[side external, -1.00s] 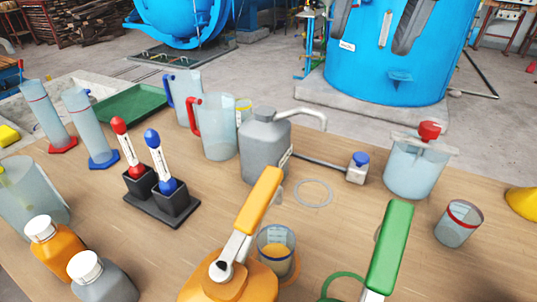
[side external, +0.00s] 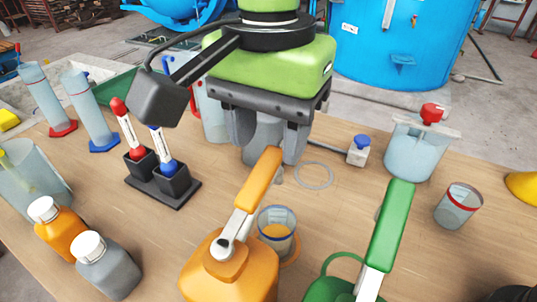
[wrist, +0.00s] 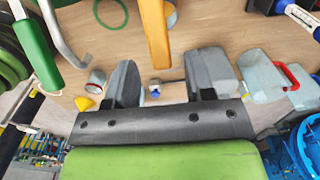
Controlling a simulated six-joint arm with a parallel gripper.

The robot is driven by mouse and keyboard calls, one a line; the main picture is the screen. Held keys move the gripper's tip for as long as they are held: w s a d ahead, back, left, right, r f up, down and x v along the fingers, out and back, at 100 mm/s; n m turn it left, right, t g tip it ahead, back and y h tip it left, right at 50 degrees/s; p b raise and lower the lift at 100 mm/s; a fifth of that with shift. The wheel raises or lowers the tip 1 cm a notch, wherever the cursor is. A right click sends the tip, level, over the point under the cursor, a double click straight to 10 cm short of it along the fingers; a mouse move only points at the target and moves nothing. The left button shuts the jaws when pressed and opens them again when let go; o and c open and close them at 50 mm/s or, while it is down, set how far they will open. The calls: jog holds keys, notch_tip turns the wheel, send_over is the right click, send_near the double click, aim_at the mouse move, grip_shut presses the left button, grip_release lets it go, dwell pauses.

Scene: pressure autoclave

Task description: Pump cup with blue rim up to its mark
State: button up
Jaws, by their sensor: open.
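The clear cup with the blue rim (side external: 277,218) stands upright on the table beside the orange pump bottle (side external: 228,270). It holds some orange liquid; its mark is too small to read. The orange pump handle (side external: 258,182) slants up toward my gripper (side external: 269,152). My gripper is open and points down, its fingers near the upper end of the handle. In the wrist view, the handle (wrist: 154,35) lies ahead of the gap between the open fingers (wrist: 166,82). I cannot tell whether they touch. The cup (wrist: 170,15) shows partly behind the handle there.
A green-handled pump (side external: 385,235) stands close on the right. A red-rimmed cup (side external: 457,206) is further right. Bottles (side external: 105,262) are at front left.

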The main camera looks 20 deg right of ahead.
aim_at(268, 159)
jog(key=shift+f, duration=1.85)
grip_shut()
